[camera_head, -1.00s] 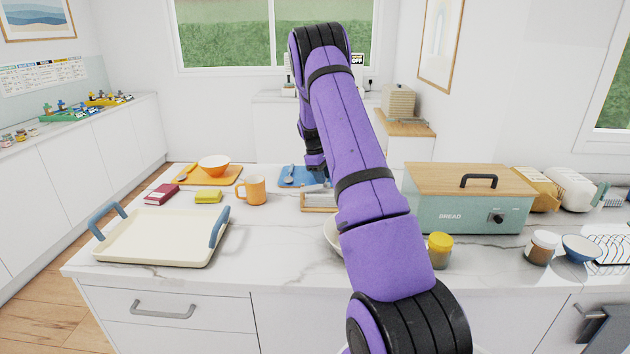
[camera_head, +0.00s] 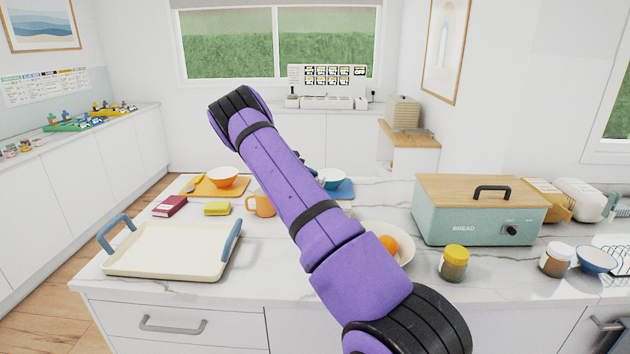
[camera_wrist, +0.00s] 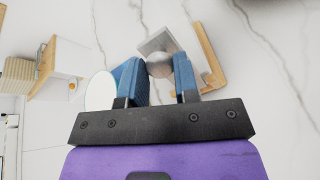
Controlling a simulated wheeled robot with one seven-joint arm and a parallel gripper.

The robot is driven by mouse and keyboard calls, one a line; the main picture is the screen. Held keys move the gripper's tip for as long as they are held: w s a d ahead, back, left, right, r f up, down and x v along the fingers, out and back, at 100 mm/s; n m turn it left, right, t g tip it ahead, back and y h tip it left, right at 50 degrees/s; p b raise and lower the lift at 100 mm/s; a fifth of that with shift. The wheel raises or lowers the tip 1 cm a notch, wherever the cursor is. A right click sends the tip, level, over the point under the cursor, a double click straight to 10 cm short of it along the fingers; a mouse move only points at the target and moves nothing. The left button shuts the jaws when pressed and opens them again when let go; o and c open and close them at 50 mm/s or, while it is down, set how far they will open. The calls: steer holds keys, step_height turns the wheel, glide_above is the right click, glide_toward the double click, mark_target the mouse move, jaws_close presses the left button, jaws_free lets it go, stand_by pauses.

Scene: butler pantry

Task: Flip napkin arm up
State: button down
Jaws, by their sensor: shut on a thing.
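The napkin holder shows in the wrist view as a wooden frame (camera_wrist: 209,58) with a grey metal arm (camera_wrist: 158,42) that ends in a rounded knob. My gripper (camera_wrist: 158,72) has its two blue fingers on either side of this knob, closed on it. The metal arm sits at an angle to the wooden frame; how far it is raised is hard to tell. In the head view my purple arm hides the gripper and nearly all of the napkin holder.
An orange mug (camera_head: 262,204) stands left of my arm. A bowl with an orange fruit (camera_head: 388,245) and a yellow-lidded jar (camera_head: 453,262) stand to its right, near a bread box (camera_head: 470,215). A cream tray (camera_head: 165,250) lies at the front left.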

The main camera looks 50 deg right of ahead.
steer(key=shift+w+a+f+g+h, duration=0.35)
steer(key=shift+w+a+g+h, duration=0.35)
steer(key=shift+w+g+h, duration=0.25)
steer(key=shift+w+a+f+g+h, duration=0.35)
steer(key=shift+w+a+g+h, duration=0.35)
steer(key=shift+g, duration=0.35)
steer(key=shift+s, duration=0.1)
steer(key=c, duration=0.8)
jaws_free()
steer(key=shift+c, duration=0.2)
steer(key=s+a+r, duration=0.2)
steer(key=s+a, duration=0.2)
steer(key=s, duration=0.3)
steer(key=s+a+r, duration=0.3)
steer(key=s, duration=0.4)
steer(key=shift+a, duration=0.4)
